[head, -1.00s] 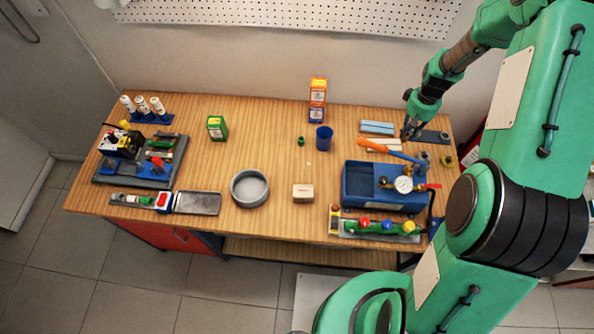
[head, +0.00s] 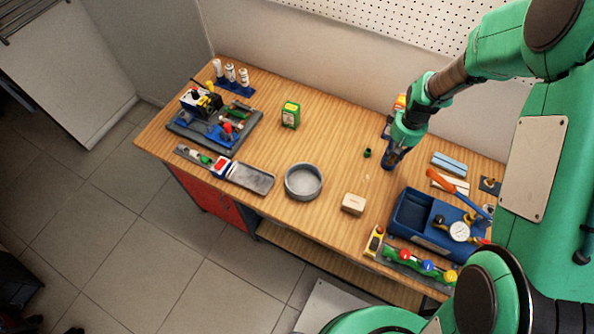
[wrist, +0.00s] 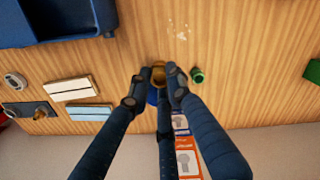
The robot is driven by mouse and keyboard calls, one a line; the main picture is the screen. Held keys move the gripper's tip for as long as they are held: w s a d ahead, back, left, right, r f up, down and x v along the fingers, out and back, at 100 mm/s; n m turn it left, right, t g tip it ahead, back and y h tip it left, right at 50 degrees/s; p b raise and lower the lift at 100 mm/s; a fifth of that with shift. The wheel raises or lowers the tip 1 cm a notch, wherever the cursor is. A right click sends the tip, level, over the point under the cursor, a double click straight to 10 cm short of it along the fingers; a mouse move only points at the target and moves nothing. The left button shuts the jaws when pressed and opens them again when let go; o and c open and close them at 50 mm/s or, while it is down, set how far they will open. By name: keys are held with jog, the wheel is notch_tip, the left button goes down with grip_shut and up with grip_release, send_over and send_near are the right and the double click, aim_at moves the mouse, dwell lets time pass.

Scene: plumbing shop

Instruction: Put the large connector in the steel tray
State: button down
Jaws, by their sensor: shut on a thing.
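My gripper (wrist: 160,80) is shut on a brass-coloured, ring-like fitting, which I take as the large connector (wrist: 158,73). It shows between the fingertips in the wrist view, partly covered by them. In the head view my gripper (head: 391,164) is over the back right part of the bench, and the connector cannot be made out there. A round grey metal tray (head: 303,194), which looks like the steel tray, stands near the bench's front edge, left of and nearer than my gripper. It looks empty.
A blue cup (wrist: 152,96) is just behind the held fitting, mostly hidden. A small green fitting (head: 367,153) stands beside my gripper. A cream block (head: 353,203) is right of the round tray. A blue bin (head: 412,214) stands farther right. Bare wood lies between gripper and round tray.

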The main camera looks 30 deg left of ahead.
jog(key=s+a+n+b, duration=0.1)
jog(key=s+a+n, duration=0.1)
jog(key=s+a, duration=0.75)
jog(key=s+a+n, duration=0.2)
jog(key=s+a, duration=0.5)
jog(key=a, duration=0.6)
jog(key=s+a+n, duration=0.2)
jog(key=s+a, duration=0.2)
jog(key=s, duration=0.4)
jog(key=s+a+n, duration=0.1)
jog(key=s+a, duration=0.4)
jog(key=s, duration=0.3)
jog(key=shift+s+f+b, duration=0.15)
jog(key=shift+f+b, duration=0.1)
jog(key=shift+f, duration=1.1)
jog(key=shift+s+f+b, duration=0.1)
jog(key=shift+f+b, duration=0.1)
jog(key=shift+f, duration=1.1)
jog(key=w+a, duration=0.2)
jog(key=a, duration=0.2)
jog(key=w+a+f+p, duration=0.1)
jog(key=w+a, duration=0.2)
jog(key=a, duration=0.2)
jog(key=w+a, duration=0.3)
jog(key=a, duration=0.1)
jog(key=shift+w+a+f, duration=0.2)
jog(key=shift+a+f, duration=0.05)
jog(key=shift+a, duration=0.05)
jog(key=shift+f, duration=0.15)
